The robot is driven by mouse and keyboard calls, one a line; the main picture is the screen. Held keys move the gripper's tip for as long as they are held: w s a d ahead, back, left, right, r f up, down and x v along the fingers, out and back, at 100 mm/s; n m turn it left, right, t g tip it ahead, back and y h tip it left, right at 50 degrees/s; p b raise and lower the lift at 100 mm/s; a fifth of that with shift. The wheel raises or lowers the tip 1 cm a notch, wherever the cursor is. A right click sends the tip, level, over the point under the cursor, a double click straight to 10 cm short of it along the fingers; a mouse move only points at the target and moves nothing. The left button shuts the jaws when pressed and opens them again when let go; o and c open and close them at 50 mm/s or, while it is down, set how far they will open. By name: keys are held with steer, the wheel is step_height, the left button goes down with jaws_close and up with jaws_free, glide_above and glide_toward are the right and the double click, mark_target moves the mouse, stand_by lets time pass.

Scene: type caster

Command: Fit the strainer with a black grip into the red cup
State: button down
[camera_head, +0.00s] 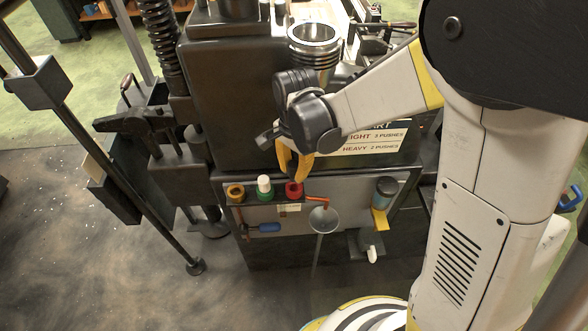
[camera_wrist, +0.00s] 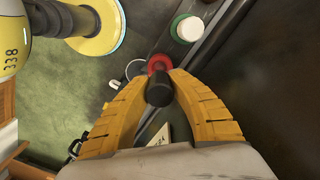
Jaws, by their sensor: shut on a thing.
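The red cup (camera_head: 293,190) sits at the right end of a row of small cups along the front edge of the dark machine. In the wrist view it shows as a red ring (camera_wrist: 159,63) just beyond my fingertips. My gripper (camera_head: 293,165) points down directly over the red cup, with its yellow fingers shut. In the wrist view my gripper (camera_wrist: 160,92) pinches the strainer's black grip (camera_wrist: 158,88) between its fingertips. The strainer's lower part is hidden behind the grip and fingers. I cannot tell whether it is inside the cup or just above it.
Left of the red cup are a green cup with a white top (camera_head: 264,185) and a yellow-brown cup (camera_head: 235,191). A lettered sign (camera_head: 370,140) stands close behind my gripper. Open floor lies in front.

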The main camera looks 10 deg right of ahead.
mark_target(294, 191)
steer(key=shift+f+b, duration=2.3)
steer(key=shift+f, duration=0.45)
steer(key=shift+f, duration=0.2)
steer(key=c, duration=1.2)
jaws_free()
steer(key=shift+r, duration=0.15)
